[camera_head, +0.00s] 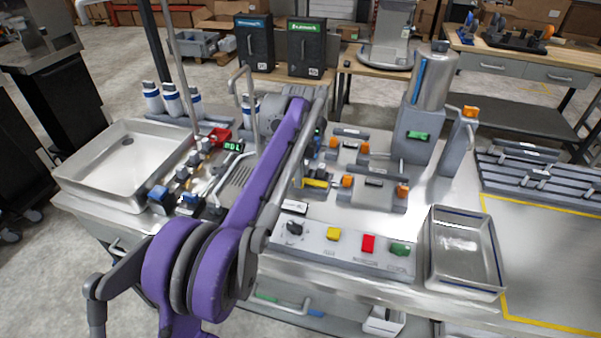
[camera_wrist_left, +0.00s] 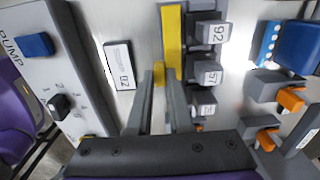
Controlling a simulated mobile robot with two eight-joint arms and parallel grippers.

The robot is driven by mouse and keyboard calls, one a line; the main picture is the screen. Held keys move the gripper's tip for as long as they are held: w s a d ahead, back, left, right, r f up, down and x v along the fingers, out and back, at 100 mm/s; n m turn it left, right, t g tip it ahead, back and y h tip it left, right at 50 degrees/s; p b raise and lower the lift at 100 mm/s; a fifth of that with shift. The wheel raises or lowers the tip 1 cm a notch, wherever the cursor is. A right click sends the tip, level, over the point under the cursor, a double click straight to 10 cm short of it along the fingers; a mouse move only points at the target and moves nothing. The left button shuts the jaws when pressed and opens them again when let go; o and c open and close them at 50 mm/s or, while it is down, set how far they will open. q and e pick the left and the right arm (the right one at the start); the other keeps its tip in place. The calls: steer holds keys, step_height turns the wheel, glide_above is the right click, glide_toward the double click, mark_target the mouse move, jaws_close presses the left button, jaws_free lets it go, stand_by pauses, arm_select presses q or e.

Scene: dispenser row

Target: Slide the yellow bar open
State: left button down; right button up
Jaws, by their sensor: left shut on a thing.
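The yellow bar (camera_wrist_left: 172,35) runs up the middle of the left wrist view, beside a column of grey numbered blocks. A small yellow tab (camera_wrist_left: 158,72) stands beside its near end. My left gripper (camera_wrist_left: 160,78) has its fingers on either side of this tab and is shut on it. In the head view, a yellow part (camera_head: 316,183) shows just right of my purple left arm, which hides much of the area around it. My right gripper is not in view.
A grey panel (camera_head: 345,248) with a black knob and yellow, red and green buttons lies in front. Grey blocks with orange knobs (camera_head: 348,181) stand close to the right. A metal tray (camera_head: 464,250) is further right; a larger basin (camera_head: 125,160) is left.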

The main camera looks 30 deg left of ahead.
arm_select(q)
steer(key=c, duration=1.2)
jaws_free()
steer(key=shift+s, duration=0.15)
steer(key=shift+o, duration=0.5)
steer(key=shift+s, duration=0.15)
step_height(320, 180, up, 11)
steer(key=p, duration=0.1)
steer(key=shift+p, duration=0.4)
steer(key=shift+f, duration=0.1)
